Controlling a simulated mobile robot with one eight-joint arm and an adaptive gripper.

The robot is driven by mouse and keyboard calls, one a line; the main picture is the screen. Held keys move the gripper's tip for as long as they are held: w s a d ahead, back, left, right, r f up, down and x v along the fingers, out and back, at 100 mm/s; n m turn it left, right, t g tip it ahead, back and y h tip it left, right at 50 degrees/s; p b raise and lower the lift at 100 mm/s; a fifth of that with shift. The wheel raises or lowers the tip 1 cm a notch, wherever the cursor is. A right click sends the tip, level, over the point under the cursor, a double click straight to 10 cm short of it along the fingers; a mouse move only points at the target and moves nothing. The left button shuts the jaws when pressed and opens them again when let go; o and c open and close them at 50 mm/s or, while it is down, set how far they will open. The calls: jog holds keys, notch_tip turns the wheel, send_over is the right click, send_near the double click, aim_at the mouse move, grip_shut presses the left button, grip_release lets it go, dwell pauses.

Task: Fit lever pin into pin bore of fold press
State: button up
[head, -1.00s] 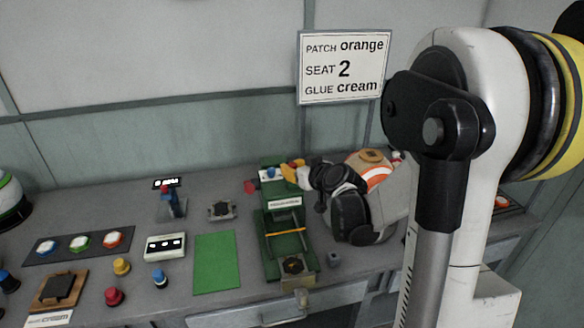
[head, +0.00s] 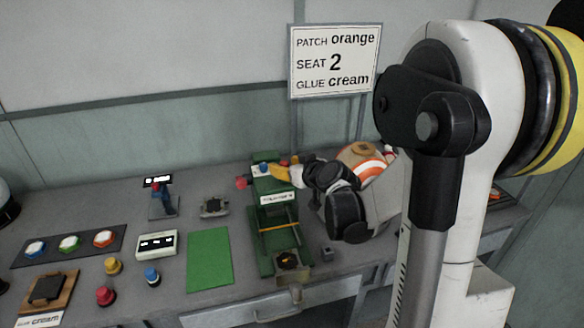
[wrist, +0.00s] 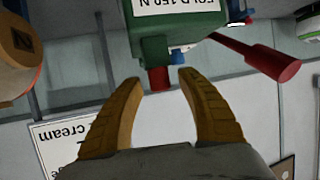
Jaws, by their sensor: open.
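The green fold press (head: 277,240) stands on the bench in the middle of the head view. Its green head and white label (wrist: 180,4) show upside down in the wrist view. A short red cylinder (wrist: 159,82), perhaps the lever pin, sticks out of the green head. My gripper (wrist: 159,76) is open, with its yellow fingertips either side of this cylinder and gaps showing. A red-handled lever (wrist: 272,63) slants out beside the head; its red end (head: 241,183) shows left of the press. In the head view my gripper (head: 284,172) is at the press's top. The pin bore cannot be made out.
A green mat (head: 209,260), a white box with a display (head: 156,244), a panel of coloured buttons (head: 69,243) and several coloured knobs lie left of the press. An orange-and-white round object (head: 366,162) is behind my arm.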

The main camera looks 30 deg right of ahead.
jog(key=v, duration=1.1)
jog(key=shift+s, duration=0.25)
jog(key=shift+r, duration=0.1)
